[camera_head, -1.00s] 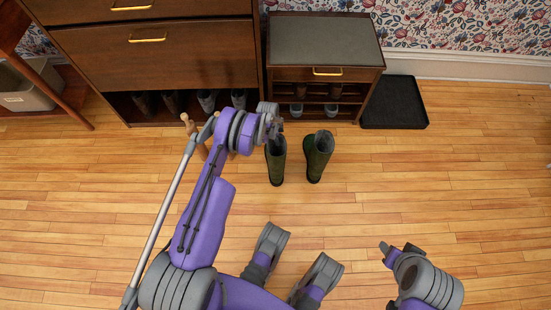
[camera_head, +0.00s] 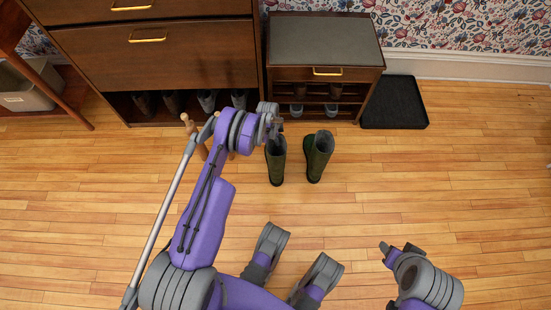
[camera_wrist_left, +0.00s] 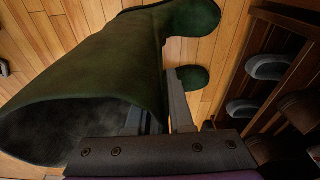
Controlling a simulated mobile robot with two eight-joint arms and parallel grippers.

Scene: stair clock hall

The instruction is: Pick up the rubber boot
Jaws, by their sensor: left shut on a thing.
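Two green rubber boots stand side by side on the wood floor in the head view. The left boot (camera_head: 276,160) is at my left gripper (camera_head: 275,131), which is shut on the rim of its shaft. In the left wrist view the same boot (camera_wrist_left: 95,75) fills the left side, with its dark opening toward the camera and the left gripper's fingers (camera_wrist_left: 158,112) at its wall. The right boot (camera_head: 318,157) stands apart, just to the right, with nothing touching it. My right gripper (camera_head: 393,252) is low at the right, far from the boots; its jaw gap is unclear.
A small shoe cabinet (camera_head: 325,42) stands right behind the boots, with shoes on its shelves. A black tray (camera_head: 394,103) lies to its right. A large dresser (camera_head: 160,60) with shoes below is at the left. The floor at the right is clear.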

